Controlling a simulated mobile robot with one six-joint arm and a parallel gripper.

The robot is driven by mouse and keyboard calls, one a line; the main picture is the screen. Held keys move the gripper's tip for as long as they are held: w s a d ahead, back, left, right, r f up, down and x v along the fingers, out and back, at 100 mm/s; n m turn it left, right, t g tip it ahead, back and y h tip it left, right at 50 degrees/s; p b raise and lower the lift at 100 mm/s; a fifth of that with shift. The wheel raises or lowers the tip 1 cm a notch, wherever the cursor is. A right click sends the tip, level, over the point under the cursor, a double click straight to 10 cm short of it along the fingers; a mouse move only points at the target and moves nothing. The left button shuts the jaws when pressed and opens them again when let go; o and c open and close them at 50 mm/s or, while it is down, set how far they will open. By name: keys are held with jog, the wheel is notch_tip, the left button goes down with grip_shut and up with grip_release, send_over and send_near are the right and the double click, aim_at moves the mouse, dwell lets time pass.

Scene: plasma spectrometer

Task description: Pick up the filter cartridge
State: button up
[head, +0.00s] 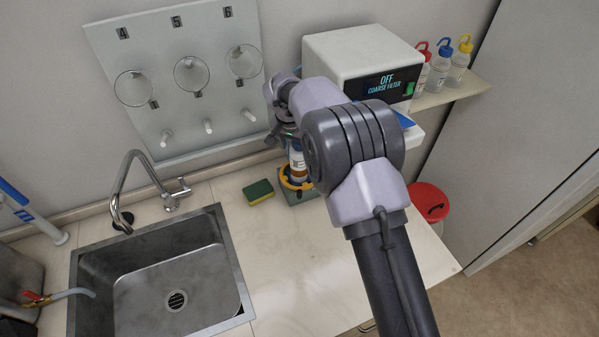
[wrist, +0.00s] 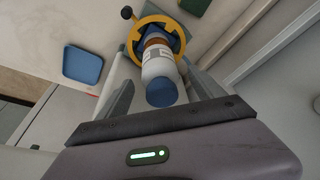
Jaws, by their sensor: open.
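The filter cartridge (wrist: 158,70) is a white cylinder with a blue end and a brown band. It stands in a yellow ring holder (wrist: 178,32) with a dark knob on its side. In the head view the cartridge (head: 297,165) shows partly below my wrist, with the yellow holder (head: 287,183) around its lower part on a green base. My gripper (wrist: 157,73) is open, with one finger on each side of the cartridge in the wrist view. I cannot tell whether either finger touches it. The fingers are mostly hidden in the head view.
A green and yellow sponge (head: 260,191) lies left of the holder, beside the sink (head: 160,275). A white instrument box (head: 350,50) reading "OFF COARSE FILTER" stands behind my arm. Wash bottles (head: 440,68) stand on a shelf at right. A blue square piece (wrist: 82,65) shows in the wrist view.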

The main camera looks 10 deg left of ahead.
jog(key=x, duration=0.4)
jog(key=shift+w+f, duration=0.1)
jog(key=shift+w, duration=0.25)
jog(key=shift+s, duration=0.1)
grip_shut()
